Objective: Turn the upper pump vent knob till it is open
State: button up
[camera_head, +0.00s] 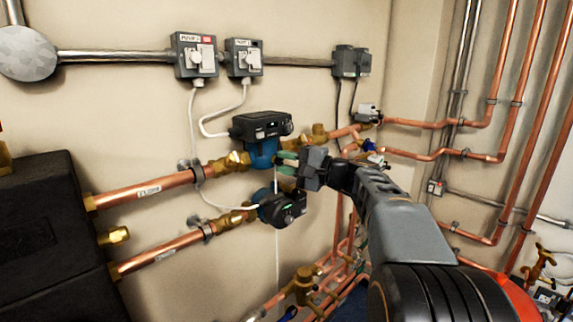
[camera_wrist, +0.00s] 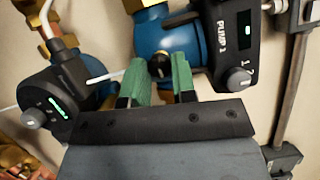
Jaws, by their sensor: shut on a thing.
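The upper pump (camera_head: 262,126) has a black head on a blue body (camera_head: 263,153) in a copper pipe run. In the wrist view its black head (camera_wrist: 232,42), lettered PUMP, fills the upper right and its blue body (camera_wrist: 172,36) the top middle. A small dark round vent knob (camera_wrist: 160,66) sticks out from the blue body. My gripper (camera_wrist: 159,68) has its two green fingers on either side of this knob, shut on it. In the head view my gripper (camera_head: 286,163) reaches the blue body from the right; the knob is hidden there. How far the knob is turned cannot be told.
The lower pump (camera_head: 284,208) sits just below my gripper, with its dial (camera_wrist: 55,102) close on the left in the wrist view. A white cable (camera_wrist: 105,77) runs near the fingers. Copper pipes (camera_head: 150,191) and a black casing (camera_head: 40,240) lie to the left.

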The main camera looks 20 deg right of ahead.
jog(key=shift+m, duration=0.4)
jog(key=o, duration=0.9)
jog(key=shift+o, duration=0.2)
jog(key=v, duration=1.3)
jog(key=shift+s+d+f, duration=0.25)
jog(key=shift+s+f, duration=0.05)
jog(key=shift+s, duration=0.05)
jog(key=shift+t, duration=0.3)
